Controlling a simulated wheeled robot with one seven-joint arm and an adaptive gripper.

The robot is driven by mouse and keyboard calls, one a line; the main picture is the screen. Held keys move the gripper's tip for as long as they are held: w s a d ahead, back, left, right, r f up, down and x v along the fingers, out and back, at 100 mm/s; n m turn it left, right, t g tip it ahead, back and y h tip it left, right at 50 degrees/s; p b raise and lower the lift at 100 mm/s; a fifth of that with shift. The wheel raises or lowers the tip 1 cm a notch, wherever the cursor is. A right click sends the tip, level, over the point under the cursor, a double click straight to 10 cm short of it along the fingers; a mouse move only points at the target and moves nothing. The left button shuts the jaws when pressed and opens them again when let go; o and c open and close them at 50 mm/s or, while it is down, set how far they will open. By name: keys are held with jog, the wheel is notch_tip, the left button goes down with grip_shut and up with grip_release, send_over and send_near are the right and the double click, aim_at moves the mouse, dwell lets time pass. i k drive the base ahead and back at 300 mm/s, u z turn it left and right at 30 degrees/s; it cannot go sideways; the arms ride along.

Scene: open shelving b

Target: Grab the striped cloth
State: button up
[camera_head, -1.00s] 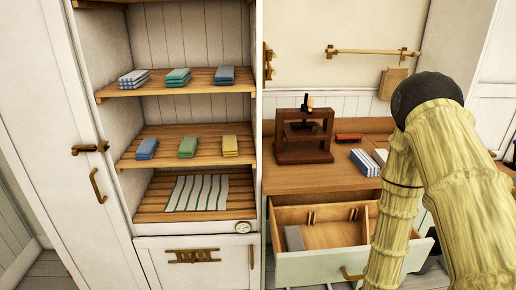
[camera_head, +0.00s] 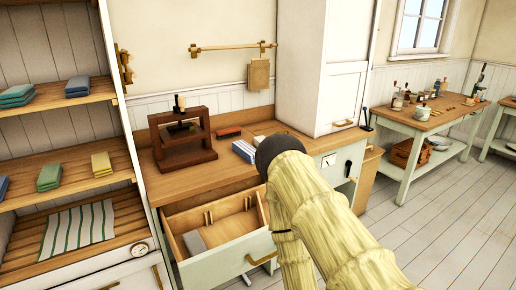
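A white cloth with green stripes (camera_head: 80,227) lies flat on the lowest slatted shelf at the left. A folded blue-and-white striped cloth (camera_head: 244,151) lies on the wooden counter, partly hidden behind my arm. My arm rises from the bottom right and bends at a dark round joint in front of the counter. My gripper is not in the picture, so I cannot see its fingers or whether it holds anything.
The counter (camera_head: 190,182) bears a wooden press (camera_head: 182,140) and a red brush (camera_head: 227,132). Below it a drawer (camera_head: 222,262) stands open. Folded cloths (camera_head: 48,177) sit on the upper shelves. Open floor (camera_head: 440,230) lies right, before a worktable (camera_head: 425,122).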

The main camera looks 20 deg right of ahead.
aim_at(242, 147)
jog(key=z, duration=2.65)
jog(key=i, duration=1.15)
jog(key=u, duration=3.15)
